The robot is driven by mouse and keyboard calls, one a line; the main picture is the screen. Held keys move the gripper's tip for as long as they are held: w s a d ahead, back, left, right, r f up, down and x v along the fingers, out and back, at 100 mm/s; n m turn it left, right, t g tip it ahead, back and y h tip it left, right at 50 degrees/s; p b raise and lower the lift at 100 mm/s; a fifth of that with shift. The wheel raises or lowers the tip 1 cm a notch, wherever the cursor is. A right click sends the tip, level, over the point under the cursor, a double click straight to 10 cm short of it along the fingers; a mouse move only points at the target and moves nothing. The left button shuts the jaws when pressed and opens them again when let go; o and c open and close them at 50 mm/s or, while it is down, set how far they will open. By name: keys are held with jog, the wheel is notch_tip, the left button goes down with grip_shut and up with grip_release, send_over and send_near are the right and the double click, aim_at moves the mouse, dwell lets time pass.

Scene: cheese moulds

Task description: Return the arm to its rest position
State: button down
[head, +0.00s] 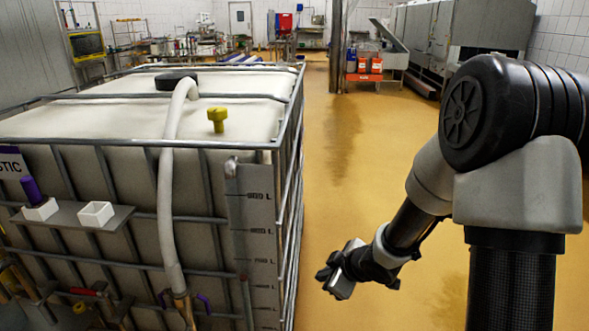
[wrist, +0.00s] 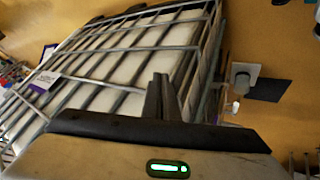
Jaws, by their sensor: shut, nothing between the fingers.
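My arm reaches in from the right of the head view, over open floor. My gripper (head: 335,276) hangs low, to the right of the caged tank and apart from it. In the wrist view the fingers (wrist: 161,92) stand close together and hold nothing. The wrist view looks at the tank cage (wrist: 120,38) at a tilt, with the dark gripper body along the bottom. The fingertips are small and partly turned away in the head view.
The large white tank (head: 90,95) in its metal cage fills the left. A hose (head: 166,200), a yellow fitting (head: 217,118) and a small shelf (head: 75,216) with white holders are on it. Yellow floor (head: 350,180) is clear between tank and arm. Machinery (head: 430,40) stands behind.

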jog(key=s+d+r+m+h, duration=0.3)
jog(key=d+r, duration=0.2)
jog(key=r, duration=0.3)
jog(key=s+d+r+m+h, duration=0.25)
jog(key=d+r, duration=0.25)
jog(key=r, duration=0.4)
jog(key=s+a+r+m, duration=0.1)
jog(key=s+r+m, duration=0.15)
jog(key=s, duration=0.35)
jog(key=s+a+r+m+g, duration=0.1)
jog(key=s+r+m, duration=0.15)
jog(key=s, duration=0.35)
jog(key=s+a+r+m, duration=0.1)
jog(key=s+r+m, duration=0.15)
jog(key=s, duration=0.35)
notch_tip(320, 180, up, 22)
jog(key=y+p, duration=0.1)
jog(key=p, duration=2)
jog(key=shift+s+a+f+p, duration=0.15)
jog(key=shift+s+a+p, duration=0.05)
jog(key=shift+s+p, duration=0.2)
jog(key=c, duration=2.5)
grip_release()
